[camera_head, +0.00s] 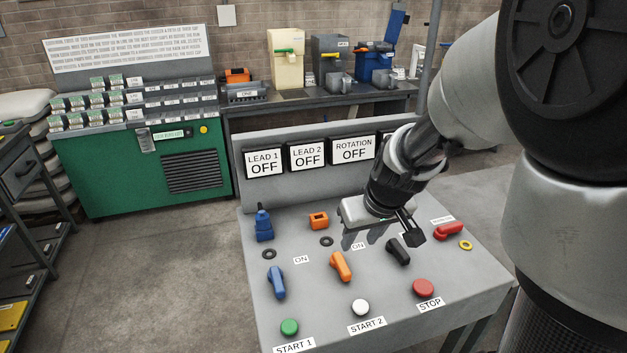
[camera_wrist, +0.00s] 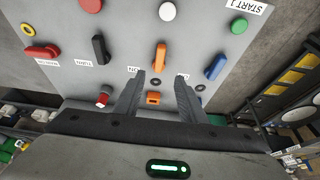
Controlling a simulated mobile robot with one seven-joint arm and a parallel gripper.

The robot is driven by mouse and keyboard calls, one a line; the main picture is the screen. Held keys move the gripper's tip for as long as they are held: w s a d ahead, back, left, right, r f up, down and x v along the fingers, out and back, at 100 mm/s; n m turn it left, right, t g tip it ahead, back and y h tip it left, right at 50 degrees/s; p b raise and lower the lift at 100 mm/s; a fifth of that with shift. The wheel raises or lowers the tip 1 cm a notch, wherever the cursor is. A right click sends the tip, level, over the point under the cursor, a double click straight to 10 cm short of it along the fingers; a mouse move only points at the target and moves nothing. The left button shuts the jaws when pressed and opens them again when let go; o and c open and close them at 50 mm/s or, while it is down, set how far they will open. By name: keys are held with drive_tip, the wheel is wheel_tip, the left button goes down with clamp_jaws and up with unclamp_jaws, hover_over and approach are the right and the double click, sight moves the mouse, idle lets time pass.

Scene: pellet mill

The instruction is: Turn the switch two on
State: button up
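The control panel (camera_head: 310,285) carries a row of rotary switches. The orange switch (camera_head: 341,266), above the START 2 label, sits between the blue switch (camera_head: 276,282) and the black switch (camera_head: 398,250). A sign marked LEAD 2 (camera_head: 308,156) reads OFF. My gripper (camera_head: 380,237) is above the panel, to the right of the orange switch and apart from it. In the wrist view my gripper (camera_wrist: 160,78) is open and empty, with the orange switch (camera_wrist: 161,57) beyond the fingertips. A small orange block (camera_wrist: 152,98) shows between the fingers.
Buttons in green (camera_head: 289,327), white (camera_head: 360,307) and red (camera_head: 423,288) line the panel's front. A red switch (camera_head: 448,230) lies at the right. A blue upright part (camera_head: 264,226) stands at the back left. Signs LEAD 1 and ROTATION also read OFF.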

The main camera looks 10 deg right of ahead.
sight(344, 267)
drive_tip(key=b+x, duration=0.4)
drive_tip(key=x, duration=1.2)
drive_tip(key=shift+s+f, duration=0.1)
clamp_jaws()
